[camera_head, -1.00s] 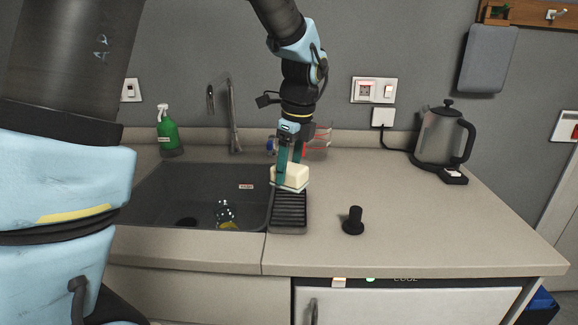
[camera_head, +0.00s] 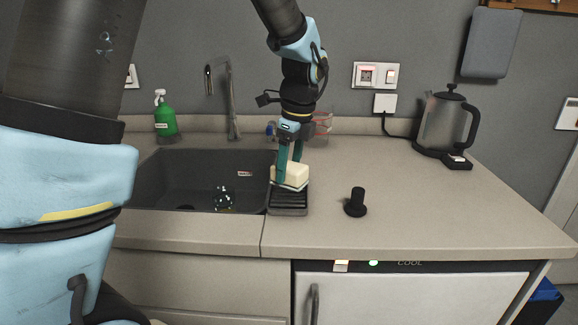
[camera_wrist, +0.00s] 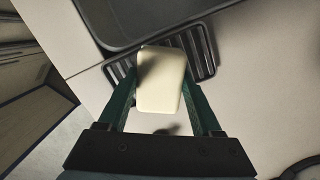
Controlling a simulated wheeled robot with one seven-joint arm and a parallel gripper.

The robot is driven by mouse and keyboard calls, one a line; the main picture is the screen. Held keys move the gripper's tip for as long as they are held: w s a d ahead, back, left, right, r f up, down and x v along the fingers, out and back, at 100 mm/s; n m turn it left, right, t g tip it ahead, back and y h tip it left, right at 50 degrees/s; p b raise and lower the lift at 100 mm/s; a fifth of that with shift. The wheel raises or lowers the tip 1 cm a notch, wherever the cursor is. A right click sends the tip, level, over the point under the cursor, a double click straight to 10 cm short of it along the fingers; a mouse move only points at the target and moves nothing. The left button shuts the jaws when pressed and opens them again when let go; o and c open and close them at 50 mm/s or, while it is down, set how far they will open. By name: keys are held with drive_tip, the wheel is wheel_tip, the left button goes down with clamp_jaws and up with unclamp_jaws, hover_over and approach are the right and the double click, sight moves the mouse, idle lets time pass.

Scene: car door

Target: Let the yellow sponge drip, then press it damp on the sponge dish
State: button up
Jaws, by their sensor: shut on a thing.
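A pale yellow sponge (camera_head: 290,173) with a whitish lower edge is between the fingers of my gripper (camera_head: 289,178). My gripper is shut on it; the wrist view shows a green finger along each side of the sponge (camera_wrist: 161,80). The sponge dish (camera_head: 288,203) is a dark ribbed tray on the counter, just right of the sink. The sponge is over the back part of the dish. I cannot tell whether it touches the ribs. In the wrist view the dish (camera_wrist: 205,52) shows on both sides of the sponge.
The dark sink (camera_head: 165,185) lies left of the dish, with a tap (camera_head: 231,100) behind it. A black knob-like object (camera_head: 356,203) stands to the right. A green spray bottle (camera_head: 165,118) and a kettle (camera_head: 443,122) stand farther back. The right counter is largely clear.

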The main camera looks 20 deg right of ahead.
drive_tip(key=shift+f, duration=0.7)
idle(0.9)
drive_tip(key=shift+a+f, duration=0.1)
drive_tip(key=shift+a, duration=0.1)
idle(0.7)
drive_tip(key=shift+s+d+p, duration=0.1)
drive_tip(key=shift+p, duration=0.85)
idle(1.7)
drive_tip(key=shift+p, duration=0.95)
idle(1.9)
